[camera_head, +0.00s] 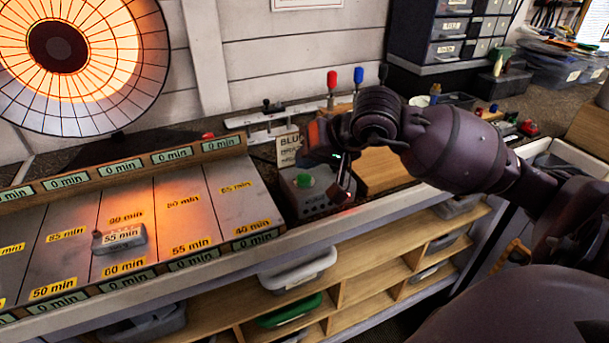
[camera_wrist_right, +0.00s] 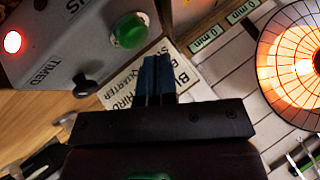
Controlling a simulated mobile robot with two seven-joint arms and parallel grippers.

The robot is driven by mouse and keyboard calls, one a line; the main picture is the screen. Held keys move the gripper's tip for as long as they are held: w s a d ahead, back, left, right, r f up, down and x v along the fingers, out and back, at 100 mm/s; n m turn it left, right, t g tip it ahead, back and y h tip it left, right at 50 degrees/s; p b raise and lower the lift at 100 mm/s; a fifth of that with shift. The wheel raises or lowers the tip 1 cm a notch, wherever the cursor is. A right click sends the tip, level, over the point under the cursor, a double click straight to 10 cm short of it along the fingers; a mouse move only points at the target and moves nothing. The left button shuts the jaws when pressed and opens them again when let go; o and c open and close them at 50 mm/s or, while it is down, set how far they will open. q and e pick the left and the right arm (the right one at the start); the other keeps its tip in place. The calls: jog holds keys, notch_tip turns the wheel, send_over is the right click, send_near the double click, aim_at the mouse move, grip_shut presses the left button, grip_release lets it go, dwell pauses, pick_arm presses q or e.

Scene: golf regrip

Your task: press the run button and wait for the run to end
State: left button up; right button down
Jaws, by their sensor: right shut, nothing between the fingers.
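A grey control box (camera_head: 318,204) stands at the right end of the board, with a domed green button (camera_head: 304,181) on it. In the right wrist view the green button (camera_wrist_right: 130,30) is just beyond my fingertips, and a red light (camera_wrist_right: 13,41) glows on the box, with a black knob (camera_wrist_right: 86,87) near the word "TIMED". My right gripper (camera_head: 338,180) is over the box's right side. Its blue fingers (camera_wrist_right: 153,62) are shut and empty. Whether they touch the box or button is unclear. My left gripper is not in view.
A large lamp (camera_head: 125,50) glows orange over the board (camera_head: 185,205) of minute-marked lanes. A grey block (camera_head: 123,240) marked "55 min" sits on it. A "BLUE" sign (camera_head: 289,148) stands behind the box. Red and blue-topped posts and drawers (camera_head: 440,51) are behind my right arm.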

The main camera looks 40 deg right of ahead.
aim_at(307, 176)
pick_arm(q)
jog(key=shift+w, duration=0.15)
pick_arm(e)
jog(key=shift+r, duration=0.2)
notch_tip(307, 176, up, 2)
jog(key=shift+r+p, duration=0.1)
jog(key=shift+p, duration=0.3)
jog(key=shift+r+p, duration=0.3)
jog(key=shift+r, duration=0.6)
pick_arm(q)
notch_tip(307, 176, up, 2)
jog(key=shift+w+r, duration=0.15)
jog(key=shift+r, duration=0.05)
pick_arm(e)
jog(key=shift+r, duration=0.35)
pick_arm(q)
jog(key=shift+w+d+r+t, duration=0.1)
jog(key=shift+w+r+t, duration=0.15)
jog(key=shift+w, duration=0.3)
